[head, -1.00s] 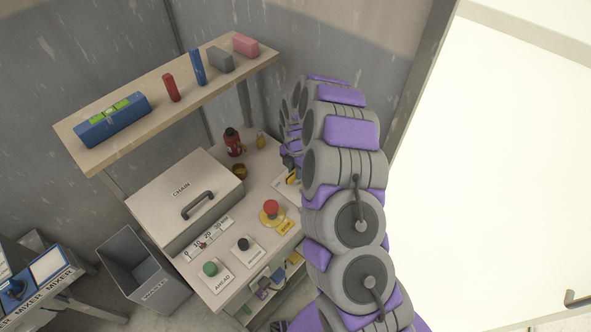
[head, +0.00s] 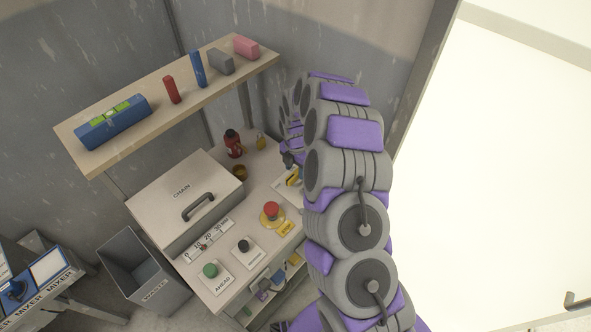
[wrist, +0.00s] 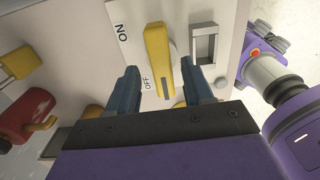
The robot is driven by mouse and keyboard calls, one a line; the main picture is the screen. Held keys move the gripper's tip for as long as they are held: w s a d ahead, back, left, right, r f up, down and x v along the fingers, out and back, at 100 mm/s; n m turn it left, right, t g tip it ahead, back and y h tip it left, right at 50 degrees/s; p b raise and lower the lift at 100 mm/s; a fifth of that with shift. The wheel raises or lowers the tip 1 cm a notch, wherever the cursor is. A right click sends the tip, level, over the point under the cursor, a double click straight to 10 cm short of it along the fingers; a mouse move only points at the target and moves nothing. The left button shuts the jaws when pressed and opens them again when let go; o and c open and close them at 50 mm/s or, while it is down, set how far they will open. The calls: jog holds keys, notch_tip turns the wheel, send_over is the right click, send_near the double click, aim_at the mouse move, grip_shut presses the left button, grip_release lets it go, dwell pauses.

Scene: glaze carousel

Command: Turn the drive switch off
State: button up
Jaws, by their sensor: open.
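The drive switch has a yellow handle (wrist: 158,48) on a pale plate in the wrist view. An ON label (wrist: 121,32) is to its upper left and an OFF label (wrist: 146,83) is beside its lower part. I cannot tell which setting the handle is at. My gripper (wrist: 159,82) is open, with one blue-grey finger on each side of the handle's lower part; contact is not clear. In the head view the switch (head: 292,179) is at the right of the bench, partly behind my arm, and my gripper is hard to make out.
A red stop button (head: 271,210), black button (head: 243,246) and green AHEAD button (head: 210,270) are on the bench (head: 262,178) near the switch. A chain box (head: 181,192) is to the left.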

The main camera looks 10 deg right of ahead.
aim_at(295, 173)
notch_tip(295, 173, up, 16)
jog(key=p, duration=0.2)
jog(key=shift+f, duration=0.2)
dwell(0.3)
jog(key=s+a+r+m, duration=0.1)
jog(key=s+r+m, duration=0.45)
jog(key=s, duration=0.45)
jog(key=s+a+r+m, duration=0.1)
jog(key=s+r+m, duration=0.4)
jog(key=s+r, duration=0.3)
jog(key=s+d+m+g, duration=0.1)
jog(key=s+d+m, duration=0.1)
jog(key=s+m, duration=1.3)
jog(key=s, duration=0.9)
jog(key=shift+s+d+r+g, duration=0.15)
jog(key=shift+s+d+g, duration=0.05)
jog(key=shift+s+g, duration=0.2)
